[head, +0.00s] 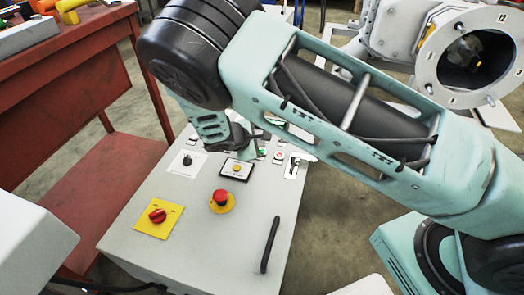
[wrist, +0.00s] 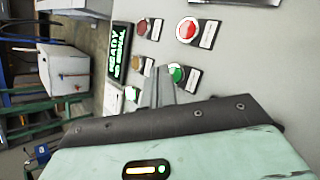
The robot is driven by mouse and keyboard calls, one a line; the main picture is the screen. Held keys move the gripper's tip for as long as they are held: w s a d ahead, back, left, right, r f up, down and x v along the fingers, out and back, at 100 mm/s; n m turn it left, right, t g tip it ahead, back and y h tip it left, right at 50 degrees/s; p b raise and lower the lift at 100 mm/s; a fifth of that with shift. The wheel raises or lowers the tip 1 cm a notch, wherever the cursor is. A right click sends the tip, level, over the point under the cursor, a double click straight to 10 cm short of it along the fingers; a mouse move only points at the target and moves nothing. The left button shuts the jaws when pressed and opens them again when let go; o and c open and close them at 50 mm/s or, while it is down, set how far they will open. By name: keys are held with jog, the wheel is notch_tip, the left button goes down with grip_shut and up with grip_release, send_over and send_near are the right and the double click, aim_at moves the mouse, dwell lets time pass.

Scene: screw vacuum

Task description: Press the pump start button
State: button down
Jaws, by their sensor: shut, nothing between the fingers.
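In the wrist view, a green button (wrist: 177,73) on a dark label plate sits on the pale control panel, just right of my gripper's fingertips. Its label is too small to read, so I cannot tell for sure that it is the pump start button. My gripper (wrist: 158,84) is shut and empty, with its fingers pointing at the panel close to the green button. I cannot tell whether they touch anything. In the head view, my gripper (head: 250,148) is over the far part of the grey control cabinet (head: 190,245) and hides some of the buttons.
In the wrist view, a red button (wrist: 188,30), a darker red one (wrist: 145,27), an amber one (wrist: 137,63) and a green-lettered display (wrist: 119,52) are nearby. In the head view, a red emergency stop (head: 221,200), a red rotary switch (head: 157,215) and a black handle (head: 270,245) occupy the near cabinet top.

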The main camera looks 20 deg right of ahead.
jog(key=shift+f, duration=0.3)
jog(key=shift+f, duration=0.4)
dwell(0.6)
jog(key=shift+r, duration=0.1)
jog(key=shift+r+p, duration=0.6)
jog(key=shift+r, duration=0.15)
notch_tip(320, 180, up, 5)
jog(key=p, duration=0.4)
dwell(1.0)
